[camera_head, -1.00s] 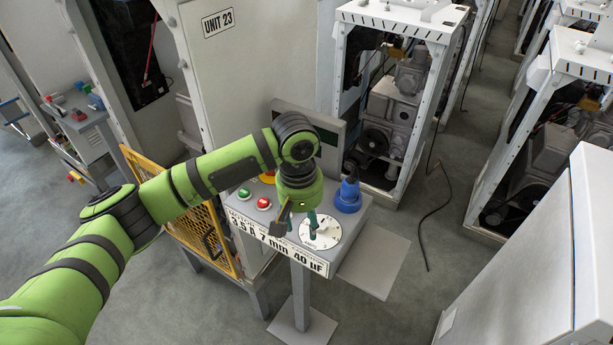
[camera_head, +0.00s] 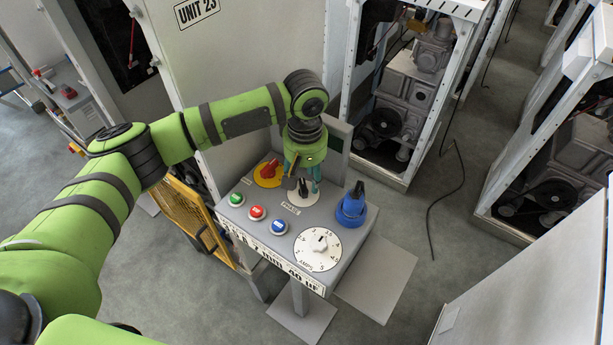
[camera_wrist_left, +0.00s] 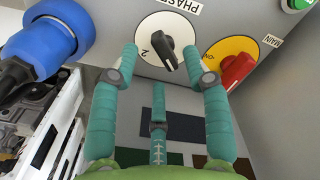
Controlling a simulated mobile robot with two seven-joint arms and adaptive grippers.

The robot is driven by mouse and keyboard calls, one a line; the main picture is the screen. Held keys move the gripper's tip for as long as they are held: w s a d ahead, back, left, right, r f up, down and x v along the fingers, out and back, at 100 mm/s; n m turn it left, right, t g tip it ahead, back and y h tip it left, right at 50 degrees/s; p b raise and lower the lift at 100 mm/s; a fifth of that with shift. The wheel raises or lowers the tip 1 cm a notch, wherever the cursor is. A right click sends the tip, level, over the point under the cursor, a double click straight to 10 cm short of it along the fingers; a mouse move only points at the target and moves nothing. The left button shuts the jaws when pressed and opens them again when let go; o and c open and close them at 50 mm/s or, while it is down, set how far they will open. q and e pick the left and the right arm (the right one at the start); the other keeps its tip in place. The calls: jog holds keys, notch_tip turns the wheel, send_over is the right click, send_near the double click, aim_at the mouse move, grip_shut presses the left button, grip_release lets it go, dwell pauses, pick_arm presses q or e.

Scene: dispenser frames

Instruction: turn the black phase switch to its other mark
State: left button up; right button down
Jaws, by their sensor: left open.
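The black phase switch (camera_head: 303,187) sits on a white round plate at the back of the grey panel, with a PHASE label beside it. In the left wrist view the black switch (camera_wrist_left: 166,52) points obliquely across its white plate, its narrower end toward the gripper. A mark "2" shows left of it; the other mark cannot be read. My left gripper (camera_head: 303,183) is open over the switch, pointing down. In the wrist view two teal fingers of the left gripper (camera_wrist_left: 161,58) stand on either side of the switch, apart from it. My right gripper is out of view.
A red main switch (camera_head: 269,170) on yellow is close left of the phase switch. A blue plug (camera_head: 352,203) stands at the right. Green, red and blue buttons (camera_head: 257,212) and a white dial (camera_head: 318,248) are in front. A grey upright board rises behind.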

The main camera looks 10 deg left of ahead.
aim_at(302, 187)
pick_arm(q)
notch_tip(302, 187, down, 3)
jog(key=shift+r+p, duration=0.1)
jog(key=shift+p, duration=0.3)
jog(key=shift+w+f, duration=0.1)
jog(key=shift+f, duration=0.25)
jog(key=shift+c, duration=0.4)
grip_shut()
jog(key=m, duration=0.8)
jog(key=shift+s+a+m, duration=0.2)
jog(key=shift+m, duration=0.2)
jog(key=m, duration=0.4)
jog(key=shift+a, duration=0.1)
jog(key=m, duration=0.5)
jog(key=shift+a, duration=0.1)
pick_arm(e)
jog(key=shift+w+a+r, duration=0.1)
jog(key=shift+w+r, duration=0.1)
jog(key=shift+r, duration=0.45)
pick_arm(q)
jog(key=shift+o, duration=0.4)
grip_release()
